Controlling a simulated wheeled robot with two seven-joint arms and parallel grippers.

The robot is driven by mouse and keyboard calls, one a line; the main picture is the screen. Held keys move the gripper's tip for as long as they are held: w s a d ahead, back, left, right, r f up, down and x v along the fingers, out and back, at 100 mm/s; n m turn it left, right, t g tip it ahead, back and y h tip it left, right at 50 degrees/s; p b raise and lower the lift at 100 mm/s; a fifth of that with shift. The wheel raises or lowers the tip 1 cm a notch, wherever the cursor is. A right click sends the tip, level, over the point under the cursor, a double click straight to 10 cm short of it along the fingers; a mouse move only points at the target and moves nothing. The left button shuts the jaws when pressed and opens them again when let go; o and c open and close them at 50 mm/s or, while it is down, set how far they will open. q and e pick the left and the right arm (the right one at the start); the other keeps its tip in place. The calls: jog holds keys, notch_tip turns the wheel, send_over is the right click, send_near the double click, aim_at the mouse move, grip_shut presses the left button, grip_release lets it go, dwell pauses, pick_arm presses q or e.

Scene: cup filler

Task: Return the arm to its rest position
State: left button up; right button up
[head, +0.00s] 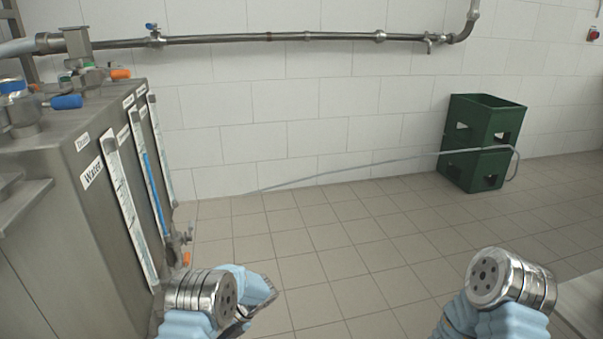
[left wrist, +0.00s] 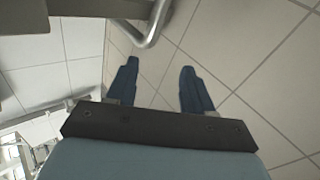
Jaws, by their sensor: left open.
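My left gripper (left wrist: 160,85) shows in the left wrist view with its two dark blue fingers spread apart. It is open and nothing is between the fingers, only tiled floor behind. In the head view my left arm is at the bottom left, beside the steel tank unit (head: 105,200); its gripper fingers cannot be made out there. My right arm is at the bottom right of the head view, and its gripper is out of sight.
A metal tube frame (left wrist: 152,25) is close beyond the left fingers. Green crates (head: 480,140) are stacked by the back wall, with a grey hose (head: 350,168) running to them. A pipe (head: 280,37) runs along the wall. The tiled floor (head: 330,235) between is clear.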

pick_arm(q)
jog(key=s+d+f+n+h+p, duration=0.2)
jog(key=s+d+n+h, duration=0.2)
jog(key=s+n, duration=0.25)
jog(key=s+d+f+n+h+p, duration=0.2)
jog(key=s+d+n+h, duration=0.2)
jog(key=s+n, duration=0.25)
jog(key=s+d+r+n+t+h+p, duration=0.1)
jog(key=s+d+r+n+h+p, duration=0.1)
jog(key=s+n, duration=0.3)
jog(key=s+d+r+n+t+h+p, duration=0.2)
jog(key=s+r+n, duration=0.3)
jog(key=n, duration=0.8)
jog(key=shift+s+d+r+h+p, duration=0.3)
jog(key=shift+s+d+h, duration=0.1)
jog(key=shift+d, duration=0.2)
